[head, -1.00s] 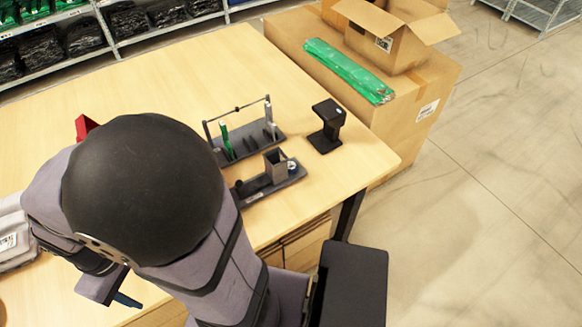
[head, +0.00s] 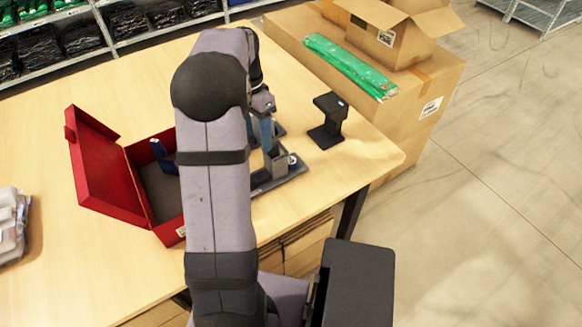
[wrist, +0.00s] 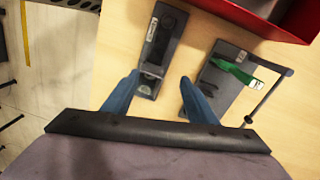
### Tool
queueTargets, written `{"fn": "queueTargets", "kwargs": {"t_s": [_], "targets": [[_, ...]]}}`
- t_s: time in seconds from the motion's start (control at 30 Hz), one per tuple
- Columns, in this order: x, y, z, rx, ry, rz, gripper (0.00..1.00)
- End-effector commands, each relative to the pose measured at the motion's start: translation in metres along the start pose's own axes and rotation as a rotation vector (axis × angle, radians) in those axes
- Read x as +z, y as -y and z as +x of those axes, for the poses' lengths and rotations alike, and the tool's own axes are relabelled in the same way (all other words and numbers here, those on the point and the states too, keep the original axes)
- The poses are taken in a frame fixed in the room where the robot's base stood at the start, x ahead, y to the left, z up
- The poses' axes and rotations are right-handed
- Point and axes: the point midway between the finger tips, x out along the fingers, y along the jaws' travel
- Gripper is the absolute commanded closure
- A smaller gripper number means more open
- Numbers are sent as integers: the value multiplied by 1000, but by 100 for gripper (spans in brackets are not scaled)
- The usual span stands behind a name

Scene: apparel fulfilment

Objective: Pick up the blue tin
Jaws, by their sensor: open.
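My gripper (head: 268,138) is over the tray area, pointing down. In the wrist view its two blue fingers (wrist: 160,76) are apart and empty, the left one close to the pale disc. A dark blue object (head: 163,157) is in the open red box (head: 104,175); its shape is unclear.
A grey upright holder (head: 277,160) stands on the tray. A black stand (head: 328,120) is to the right. Folded grey cloth (head: 12,225) lies at left. A cardboard carton (head: 440,80) is beyond the table.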

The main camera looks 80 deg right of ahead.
Motion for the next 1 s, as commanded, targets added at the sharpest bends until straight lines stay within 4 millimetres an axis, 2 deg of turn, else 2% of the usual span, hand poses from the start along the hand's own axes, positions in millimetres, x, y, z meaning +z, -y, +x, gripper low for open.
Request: {"fn": "queueTargets", "kwargs": {"t_s": [0.03, 0.1, 0.2, 0.3, 0.57, 1.0], "targets": [[-25, -9, 8, -13, 1, 96, 48], [-50, -18, 11, -30, 3, 204, 48], [-74, -29, 14, -47, 3, 311, 48], [-86, -36, 15, -54, 4, 368, 48], [-90, -38, 20, -57, 5, 387, 48], [-90, -35, 76, -55, 6, 384, 48]]}}
